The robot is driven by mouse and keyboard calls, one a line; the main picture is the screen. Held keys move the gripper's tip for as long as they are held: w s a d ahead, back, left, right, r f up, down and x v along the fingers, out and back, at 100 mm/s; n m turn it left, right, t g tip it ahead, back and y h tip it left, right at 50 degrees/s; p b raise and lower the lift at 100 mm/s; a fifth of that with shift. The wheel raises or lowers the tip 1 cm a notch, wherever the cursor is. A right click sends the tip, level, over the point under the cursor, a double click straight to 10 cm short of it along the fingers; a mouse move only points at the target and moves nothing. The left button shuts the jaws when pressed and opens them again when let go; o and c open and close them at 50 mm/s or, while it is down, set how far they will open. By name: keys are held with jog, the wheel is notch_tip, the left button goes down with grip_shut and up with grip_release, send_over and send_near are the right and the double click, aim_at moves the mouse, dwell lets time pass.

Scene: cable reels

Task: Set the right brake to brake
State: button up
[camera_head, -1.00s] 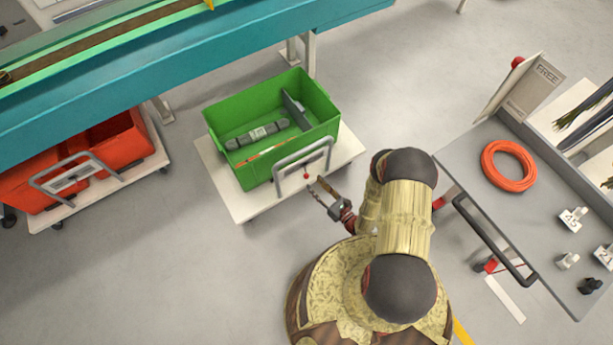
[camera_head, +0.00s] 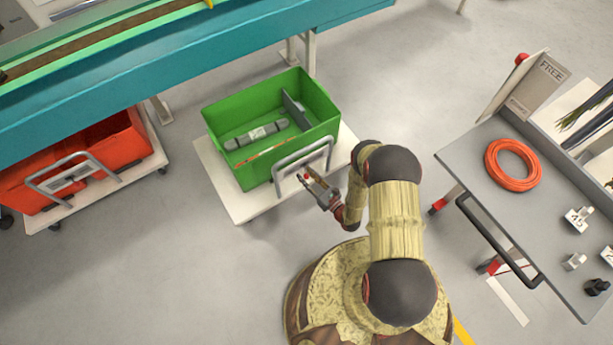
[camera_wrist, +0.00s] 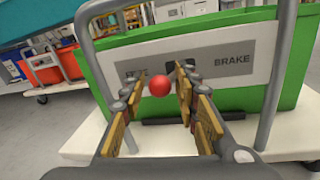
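The green bin's trolley carries a brake panel (camera_wrist: 225,60) with BRAKE readable at its right end; the word at its left end is partly hidden. The brake's red ball knob (camera_wrist: 160,82) stands in front of the panel, left of its middle and away from BRAKE. My gripper (camera_head: 308,180) is at the trolley's handle side. In the wrist view, my gripper (camera_wrist: 158,88) is open, with one finger on each side of the knob. I cannot tell whether a finger touches it.
A grey handle frame (camera_wrist: 285,70) surrounds the panel, and the green bin (camera_head: 225,120) is behind it. A trolley with orange bins (camera_head: 112,150) stands left. A grey cart (camera_head: 475,150) with an orange cable coil (camera_head: 512,164) stands right. Floor between is clear.

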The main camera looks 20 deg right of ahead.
jog(key=c, duration=0.6)
grip_shut()
jog(key=shift+d, duration=0.2)
jog(key=shift+d+n+g+y, duration=0.25)
jog(key=shift+n+g+y, duration=0.1)
jog(key=shift+n+y, duration=0.2)
jog(key=shift+d+n+g+y, duration=0.2)
jog(key=shift+n+g+y, duration=0.2)
jog(key=shift+y, duration=0.25)
jog(key=shift+w+d+n+g+y, duration=0.2)
jog(key=shift+d+n+g+y, duration=0.35)
jog(key=shift+n+g+y, duration=0.95)
jog(key=shift+w+d+n+g+y, duration=0.25)
jog(key=shift+d+n+g+y, duration=0.25)
jog(key=shift+n+g+y, duration=1)
jog(key=shift+w+d+n+g+y, duration=0.2)
jog(key=shift+d+n+g+y, duration=0.6)
jog(key=shift+g, duration=1.15)
jog(key=shift+a+n, duration=0.25)
jog(key=shift+n, duration=0.1)
jog(key=o, duration=0.9)
grip_release()
jog(key=shift+c, duration=0.2)
